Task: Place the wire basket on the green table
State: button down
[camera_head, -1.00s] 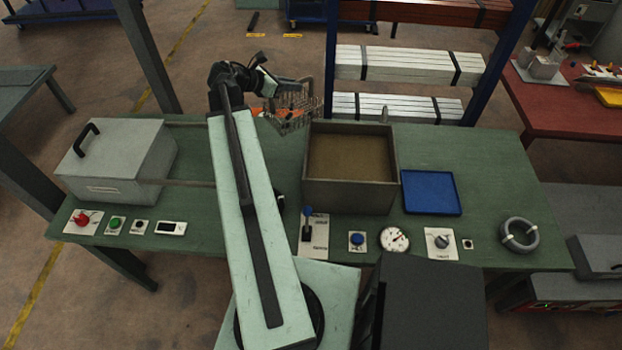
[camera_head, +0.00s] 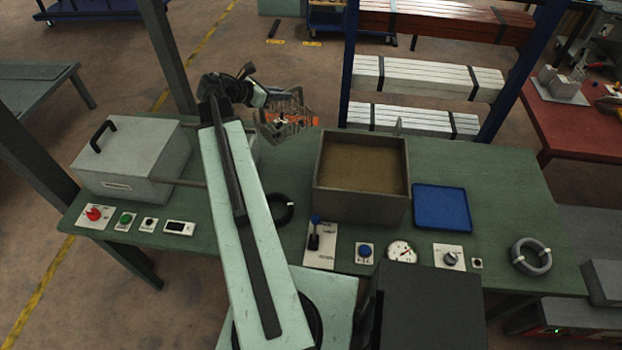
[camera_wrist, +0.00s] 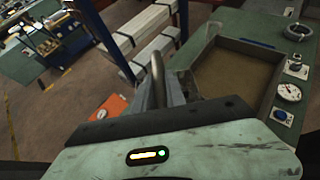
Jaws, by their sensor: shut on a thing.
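The wire basket (camera_head: 285,114) is a small grey wire mesh basket with something orange in or behind it. My gripper (camera_head: 268,97) is shut on its near left side and holds it up at the table's back edge, left of the open box. I cannot tell its exact height or whether it touches the table. In the wrist view my gripper (camera_wrist: 166,92) shows from behind, and the basket is mostly hidden; a grey curved bar and an orange patch show there. The green table (camera_head: 490,167) spreads below my arm.
An open brown-filled box (camera_head: 361,203), blue tray (camera_head: 442,208), grey ring (camera_head: 531,256) and lidded grey case (camera_head: 130,160) stand on the table. Controls line its front edge. A dark ring (camera_head: 281,209) lies beside my arm. A blue rack post (camera_head: 346,65) rises behind; the back right tabletop is clear.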

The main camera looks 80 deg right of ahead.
notch_tip(320, 180, down, 28)
jog(key=b, duration=2.7)
jog(key=shift+f+b, duration=0.15)
jog(key=shift+b, duration=0.25)
jog(key=c, duration=1.4)
grip_release()
jog(key=shift+s, duration=0.1)
jog(key=shift+o, duration=0.2)
jog(key=shift+r, duration=0.2)
